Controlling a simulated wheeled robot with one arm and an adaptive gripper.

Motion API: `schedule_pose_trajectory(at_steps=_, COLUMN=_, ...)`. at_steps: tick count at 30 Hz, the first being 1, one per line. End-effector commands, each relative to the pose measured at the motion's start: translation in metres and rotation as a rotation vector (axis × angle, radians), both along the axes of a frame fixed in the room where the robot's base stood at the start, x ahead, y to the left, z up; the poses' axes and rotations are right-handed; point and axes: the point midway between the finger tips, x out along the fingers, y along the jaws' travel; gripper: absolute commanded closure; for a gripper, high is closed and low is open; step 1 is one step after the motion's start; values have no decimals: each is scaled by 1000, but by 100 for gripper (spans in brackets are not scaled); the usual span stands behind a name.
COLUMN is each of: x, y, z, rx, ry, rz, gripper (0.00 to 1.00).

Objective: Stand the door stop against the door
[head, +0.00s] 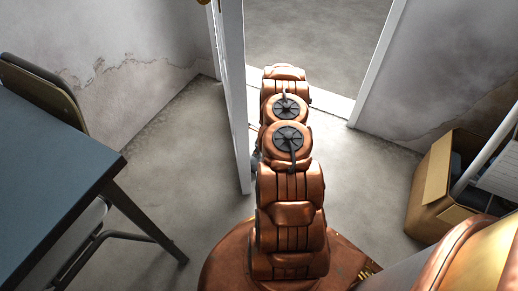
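The white door (236,95) stands open, seen nearly edge-on, just left of my copper arm. The doorway behind it opens onto a grey floor. My arm reaches forward across the middle of the view and hides most of what lies under and beyond it. A small dark part shows between the door's edge and my arm; it may belong to my gripper, but I cannot tell. My gripper's fingers cannot be made out, nor whether they hold anything. I cannot make out the door stop in this view.
A dark blue-topped table (55,180) with metal legs stands at the left, a chair (45,90) behind it. An open cardboard box (433,185) with things in it stands at the right by the wall. Bare concrete floor (175,150) lies between table and door.

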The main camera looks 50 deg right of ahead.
Motion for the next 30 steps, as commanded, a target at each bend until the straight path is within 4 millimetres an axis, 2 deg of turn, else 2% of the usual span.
schedule_pose_trajectory(at_steps=8, x=-4, y=-2, z=16, rx=0, ry=0, rz=-2, gripper=45)
schedule_pose_trajectory(at_steps=30, x=-26, y=-9, z=101, rx=-2, ry=-3, rz=-2, gripper=45)
